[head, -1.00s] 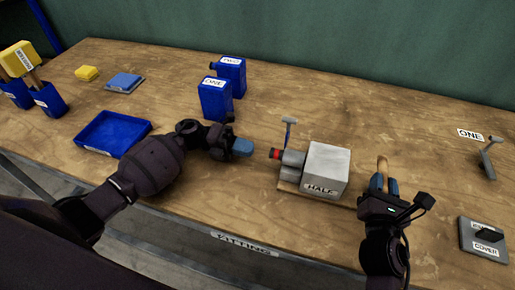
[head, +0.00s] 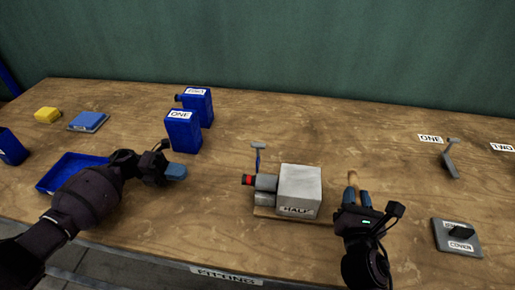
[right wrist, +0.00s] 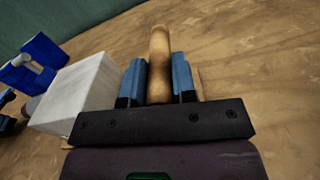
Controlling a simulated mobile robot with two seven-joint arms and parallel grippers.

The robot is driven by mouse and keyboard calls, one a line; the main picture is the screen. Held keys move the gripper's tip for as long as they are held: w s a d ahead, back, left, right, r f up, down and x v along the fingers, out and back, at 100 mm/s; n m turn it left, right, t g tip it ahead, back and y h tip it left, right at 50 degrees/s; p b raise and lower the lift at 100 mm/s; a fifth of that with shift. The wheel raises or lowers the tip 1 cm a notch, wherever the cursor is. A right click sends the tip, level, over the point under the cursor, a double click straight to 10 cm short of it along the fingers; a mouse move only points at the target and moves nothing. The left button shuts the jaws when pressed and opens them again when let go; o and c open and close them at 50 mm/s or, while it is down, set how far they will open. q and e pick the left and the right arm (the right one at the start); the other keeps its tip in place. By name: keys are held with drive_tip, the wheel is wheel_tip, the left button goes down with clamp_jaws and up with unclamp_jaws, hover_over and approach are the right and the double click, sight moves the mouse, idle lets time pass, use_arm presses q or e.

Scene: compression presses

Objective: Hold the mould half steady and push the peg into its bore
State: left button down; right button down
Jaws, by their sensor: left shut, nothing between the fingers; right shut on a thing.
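The mould half (head: 299,187) is a pale grey block labelled HALF, on a thin wooden base near the front of the table. A grey cylinder with a red and black end (head: 249,180) sticks out of its left side. My right gripper (head: 357,195) is shut on a tan wooden peg (head: 352,178), just right of the block and apart from it. In the right wrist view the peg (right wrist: 160,60) stands between the blue fingers, beyond the tips; the block (right wrist: 78,95) is at left. My left gripper (head: 177,172) is shut and empty, left of the red end. I see no bore.
A small lever (head: 258,155) stands behind the cylinder. Blue containers (head: 184,132) stand at the back, a blue tray (head: 72,170) at left. A grey cover plate (head: 457,238) lies at right front, another lever (head: 450,160) behind it. The back middle is clear.

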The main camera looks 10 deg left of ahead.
idle(0.3)
drive_tip(key=c, duration=0.8)
unclamp_jaws()
drive_tip(key=shift+c, duration=0.2)
drive_tip(key=shift+s, duration=6.05)
